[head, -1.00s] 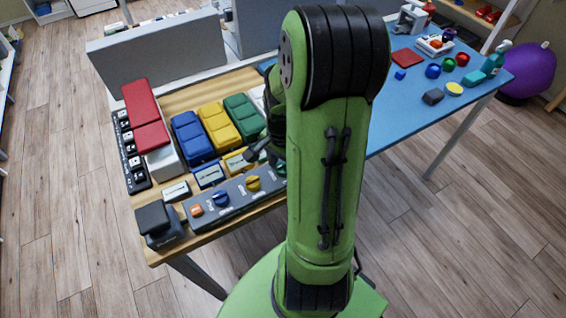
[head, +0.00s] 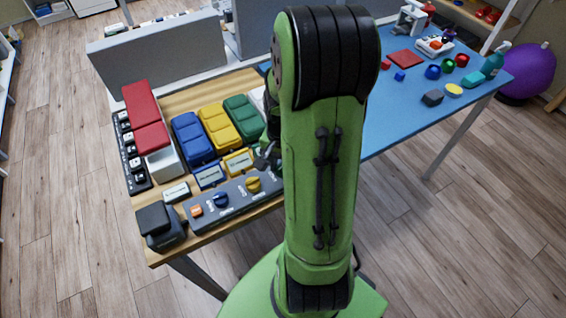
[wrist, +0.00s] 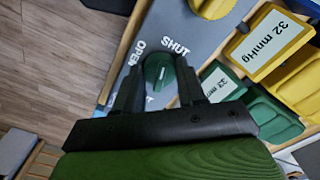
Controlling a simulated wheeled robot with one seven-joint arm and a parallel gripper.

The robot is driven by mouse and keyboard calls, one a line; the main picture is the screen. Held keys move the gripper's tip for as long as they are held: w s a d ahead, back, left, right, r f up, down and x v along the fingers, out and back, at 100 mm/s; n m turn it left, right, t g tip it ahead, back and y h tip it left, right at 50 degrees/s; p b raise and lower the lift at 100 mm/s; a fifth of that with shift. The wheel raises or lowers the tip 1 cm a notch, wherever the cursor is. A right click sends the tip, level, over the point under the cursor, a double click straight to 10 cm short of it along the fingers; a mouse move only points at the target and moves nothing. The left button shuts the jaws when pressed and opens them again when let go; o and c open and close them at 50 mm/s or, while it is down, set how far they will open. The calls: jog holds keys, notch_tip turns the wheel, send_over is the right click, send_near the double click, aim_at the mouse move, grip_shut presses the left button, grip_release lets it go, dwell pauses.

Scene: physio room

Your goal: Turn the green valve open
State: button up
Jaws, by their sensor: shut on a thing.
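The green valve (wrist: 160,70) is a round green knob on the grey panel (wrist: 205,40), with white OPEN and SHUT lettering beside it in the wrist view. My gripper (wrist: 158,82) has one dark finger on each side of the knob and is shut on it. Which word the knob points to is too small to tell. In the head view my green arm hides the valve, and only a dark part of my gripper (head: 266,158) shows at the arm's left edge.
The panel also carries a blue knob (head: 221,199) and a yellow knob (head: 253,184). Blue (head: 193,138), yellow (head: 220,125) and green (head: 243,117) cushion-like blocks stand behind it, with small display boxes in front. A black box (head: 158,226) sits at the left corner.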

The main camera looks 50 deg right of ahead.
jog(key=n, duration=1.4)
dwell(0.7)
jog(key=o, duration=1.1)
jog(key=shift+c, duration=0.2)
notch_tip(320, 180, up, 16)
jog(key=p, duration=0.5)
jog(key=shift+p, duration=0.35)
jog(key=shift+f, duration=0.15)
